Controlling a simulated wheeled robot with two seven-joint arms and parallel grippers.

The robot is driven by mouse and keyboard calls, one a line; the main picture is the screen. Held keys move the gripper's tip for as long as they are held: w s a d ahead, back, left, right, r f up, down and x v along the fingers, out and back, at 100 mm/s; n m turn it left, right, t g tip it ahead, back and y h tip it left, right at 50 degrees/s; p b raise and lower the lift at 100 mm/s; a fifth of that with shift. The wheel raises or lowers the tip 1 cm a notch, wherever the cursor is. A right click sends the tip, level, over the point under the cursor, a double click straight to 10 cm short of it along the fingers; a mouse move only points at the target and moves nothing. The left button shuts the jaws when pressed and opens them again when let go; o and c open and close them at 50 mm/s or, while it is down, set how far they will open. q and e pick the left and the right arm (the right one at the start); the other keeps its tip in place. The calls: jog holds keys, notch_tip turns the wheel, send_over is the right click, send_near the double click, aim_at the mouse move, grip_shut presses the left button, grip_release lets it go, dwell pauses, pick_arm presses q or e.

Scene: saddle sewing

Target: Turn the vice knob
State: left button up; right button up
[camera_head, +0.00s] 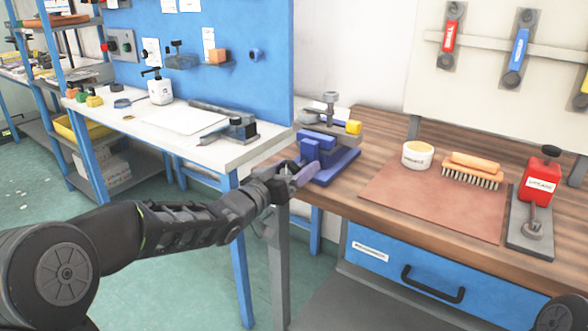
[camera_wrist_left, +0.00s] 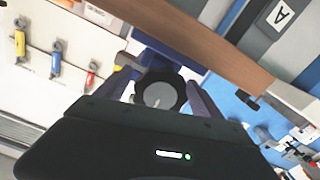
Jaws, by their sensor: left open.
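The vice (camera_head: 342,160) is blue-purple with a grey upper part and a yellow piece, and stands at the left end of the wooden bench. My left gripper (camera_head: 298,176) is at the vice's near left side, level with the bench edge. In the left wrist view the vice knob (camera_wrist_left: 160,92), dark and round with a grey centre, shows between the two open fingers of my left gripper (camera_wrist_left: 162,84). I cannot tell whether the fingers touch it. In the head view the knob is hidden behind the gripper. My right gripper is out of view.
The wooden bench (camera_head: 386,134) also holds a brown mat (camera_head: 430,201), a white tub (camera_head: 417,156), a brush (camera_head: 472,171) and a red bottle (camera_head: 537,183). A white-topped table (camera_head: 200,151) stands to the left. The bench edge lies close by my left gripper.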

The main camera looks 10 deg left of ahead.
pick_arm(q)
jog(key=shift+c, duration=0.4)
jog(key=c, duration=1.3)
